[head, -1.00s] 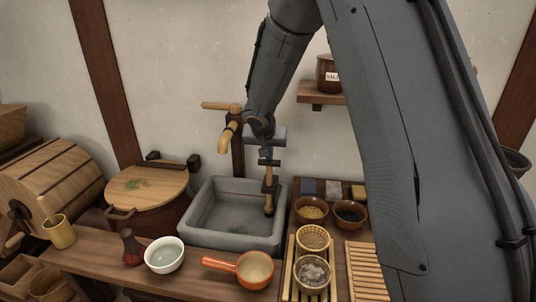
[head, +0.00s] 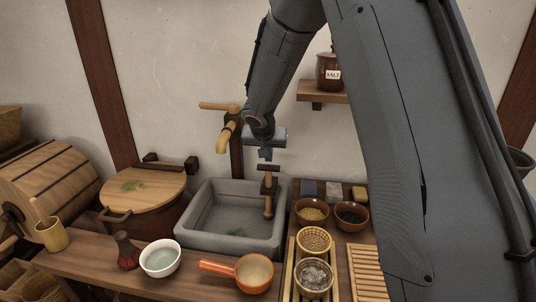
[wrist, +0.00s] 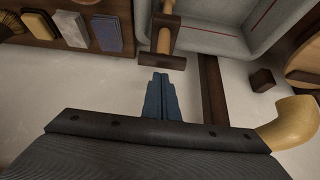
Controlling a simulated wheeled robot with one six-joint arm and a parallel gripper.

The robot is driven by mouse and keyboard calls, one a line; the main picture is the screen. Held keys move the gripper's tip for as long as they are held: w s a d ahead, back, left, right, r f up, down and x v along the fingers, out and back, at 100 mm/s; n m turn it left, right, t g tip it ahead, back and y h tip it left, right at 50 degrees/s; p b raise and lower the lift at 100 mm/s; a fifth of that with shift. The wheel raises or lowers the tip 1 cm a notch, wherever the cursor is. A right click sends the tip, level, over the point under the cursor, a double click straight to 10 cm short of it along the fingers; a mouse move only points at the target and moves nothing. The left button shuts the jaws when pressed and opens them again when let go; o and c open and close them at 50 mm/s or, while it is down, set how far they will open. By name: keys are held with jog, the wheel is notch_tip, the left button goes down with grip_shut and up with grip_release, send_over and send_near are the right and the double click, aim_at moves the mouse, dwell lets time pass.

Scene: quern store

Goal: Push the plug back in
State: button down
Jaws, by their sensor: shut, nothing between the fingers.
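The plug is a pale wooden rod (head: 268,205) with a crossbar handle (head: 269,167), upright through a dark block (head: 269,186) at the right side of the grey stone sink (head: 190,240). Its lower end is down in the basin; I cannot tell how deep it sits. In the wrist view the crossbar (wrist: 162,62) lies just beyond my fingertips. My gripper (head: 266,155) is shut and empty, just above the crossbar; its blue fingers show in the wrist view (wrist: 158,77). I cannot tell if they touch.
A wooden tap (head: 227,135) stands left of my gripper. Bowls of grain (head: 313,212) and a slatted rack (head: 366,270) lie to the right. A white bowl (head: 160,258) and orange ladle (head: 252,272) stand in front of the sink. A salt jar (head: 329,72) is on the shelf.

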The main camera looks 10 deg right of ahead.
notch_tip(320, 180, up, 4)
jog(key=shift+w+f+p, duration=0.1)
jog(key=shift+f+p, duration=0.1)
jog(key=shift+p, duration=0.3)
jog(key=b+v, duration=0.1)
jog(key=v, duration=0.8)
jog(key=shift+b, duration=0.4)
